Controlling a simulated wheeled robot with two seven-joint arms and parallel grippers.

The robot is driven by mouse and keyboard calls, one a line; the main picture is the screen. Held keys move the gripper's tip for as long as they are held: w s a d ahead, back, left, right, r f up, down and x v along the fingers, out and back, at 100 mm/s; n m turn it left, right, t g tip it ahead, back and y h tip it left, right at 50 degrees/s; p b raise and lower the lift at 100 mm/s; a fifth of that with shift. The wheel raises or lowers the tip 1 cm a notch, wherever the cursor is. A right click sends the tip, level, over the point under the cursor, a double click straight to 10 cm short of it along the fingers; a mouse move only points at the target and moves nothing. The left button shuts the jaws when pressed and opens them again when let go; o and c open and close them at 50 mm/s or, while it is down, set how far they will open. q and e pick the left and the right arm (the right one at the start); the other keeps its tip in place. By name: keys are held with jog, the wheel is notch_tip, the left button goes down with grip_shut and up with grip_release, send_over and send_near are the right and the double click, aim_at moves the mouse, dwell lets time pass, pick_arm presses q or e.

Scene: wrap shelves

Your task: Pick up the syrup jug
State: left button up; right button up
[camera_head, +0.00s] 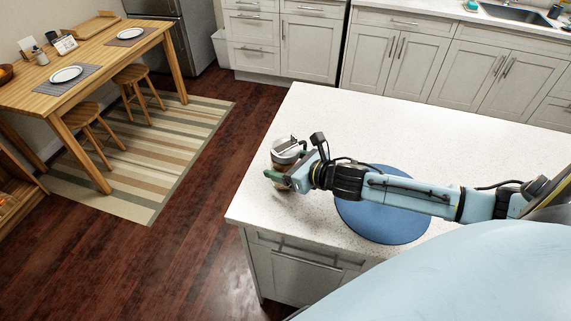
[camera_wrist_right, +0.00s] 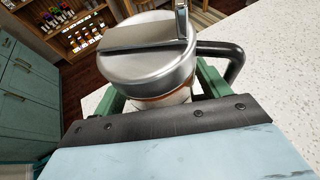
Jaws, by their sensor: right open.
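The syrup jug (camera_head: 285,148) has a metal lid and stands upright on the white counter near its left corner. In the right wrist view the jug's metal lid (camera_wrist_right: 148,68) fills the upper middle, with a black handle to its right. My right gripper (camera_head: 286,164) is open, with its green fingers on either side of the jug. In the wrist view the fingers of this gripper (camera_wrist_right: 160,92) flank the jug below the lid. The jug's lower body is mostly hidden by the gripper. My left gripper is not in view.
A round blue mat (camera_head: 385,228) lies on the white counter (camera_head: 400,130) under my right arm. The counter's left edge is close to the jug. The counter beyond the arm is clear. A wooden table (camera_head: 100,45) with plates stands at the far left.

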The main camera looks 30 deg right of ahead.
jog(key=c, duration=1.1)
jog(key=shift+r, duration=0.15)
jog(key=shift+c, duration=0.5)
